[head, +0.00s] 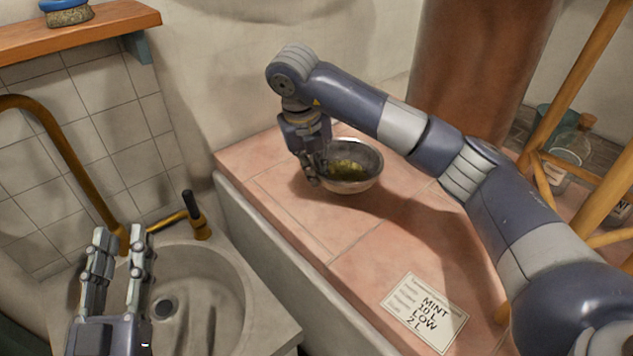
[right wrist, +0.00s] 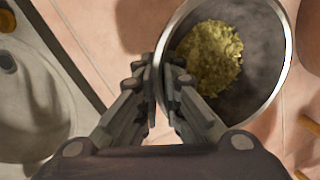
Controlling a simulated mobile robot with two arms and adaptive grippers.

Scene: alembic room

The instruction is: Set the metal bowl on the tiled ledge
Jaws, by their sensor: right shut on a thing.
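The metal bowl (head: 366,181) is on the pink tiled ledge (head: 290,228), upright, with yellow-green leafy stuff in it. It also shows in the right wrist view (right wrist: 262,95). My right gripper (head: 314,180) is at the bowl's left side, fingers pointing down, shut on its rim. In the right wrist view my right gripper (right wrist: 162,75) has its fingertips close together on the rim. The bowl seems to rest on the tiles, but a small gap under it cannot be ruled out. My left gripper (head: 120,245) is open and empty over the sink.
A stone sink (head: 215,290) with a brass tap (head: 70,160) is left of the ledge. A written card (head: 425,312) lies on the front of the ledge. A copper column (head: 475,70) stands behind. Wooden poles (head: 570,90) and glassware (head: 570,150) are at right. Tiles between bowl and card are clear.

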